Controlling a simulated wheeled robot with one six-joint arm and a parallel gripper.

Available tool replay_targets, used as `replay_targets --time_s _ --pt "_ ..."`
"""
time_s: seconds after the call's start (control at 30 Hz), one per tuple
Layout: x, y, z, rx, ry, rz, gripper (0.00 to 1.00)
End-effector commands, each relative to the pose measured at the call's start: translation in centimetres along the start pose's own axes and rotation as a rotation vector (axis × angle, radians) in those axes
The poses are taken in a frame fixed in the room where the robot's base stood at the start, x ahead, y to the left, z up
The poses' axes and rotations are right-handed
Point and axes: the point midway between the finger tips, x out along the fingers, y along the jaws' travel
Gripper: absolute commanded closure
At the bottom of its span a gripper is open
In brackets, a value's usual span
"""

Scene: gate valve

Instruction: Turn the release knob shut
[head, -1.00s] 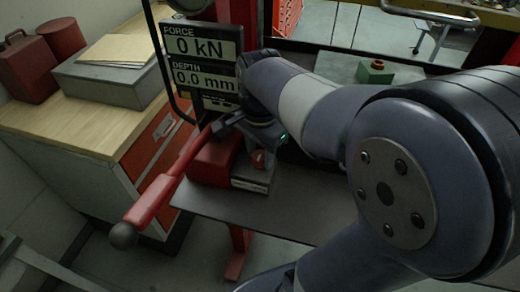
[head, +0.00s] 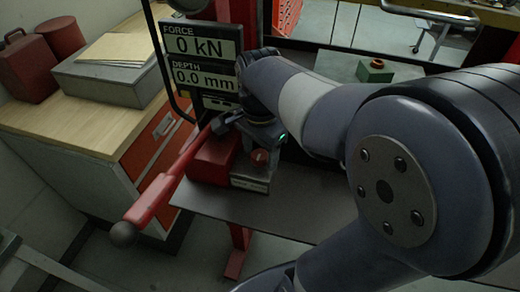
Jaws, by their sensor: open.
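The release knob (head: 259,157) is a small red-orange knob on the front of a grey block, beside the red pump body (head: 212,160). A pale label plate (head: 250,183) sits below it. My gripper (head: 262,140) is just above and behind the knob, at the end of my arm, with a small green light on its side. It is open, and its fingers are mostly hidden or too dark to make out. I cannot tell whether they touch the knob. A long red lever (head: 165,190) with a black ball end slopes down left from the pump.
A display (head: 205,60) reading 0 kN and 0.0 mm stands behind the pump. A wooden bench (head: 100,125) with a grey box (head: 110,80) and red cans is at the left. A green block (head: 376,70) lies at the back right. The dark shelf (head: 290,205) is clear in front.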

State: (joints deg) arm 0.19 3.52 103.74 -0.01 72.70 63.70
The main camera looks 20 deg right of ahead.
Motion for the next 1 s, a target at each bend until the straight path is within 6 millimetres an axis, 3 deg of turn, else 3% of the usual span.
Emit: replay_targets --time_s 0.23,0.7,1.0 --pt "-1.4 -0.1 0.0 0.000 0.002 -0.004 0.41" --pt "-9.8 -0.1 0.0 0.000 0.001 -0.003 0.41" --pt "-10.8 0.0 0.0 0.000 0.000 0.000 0.41"
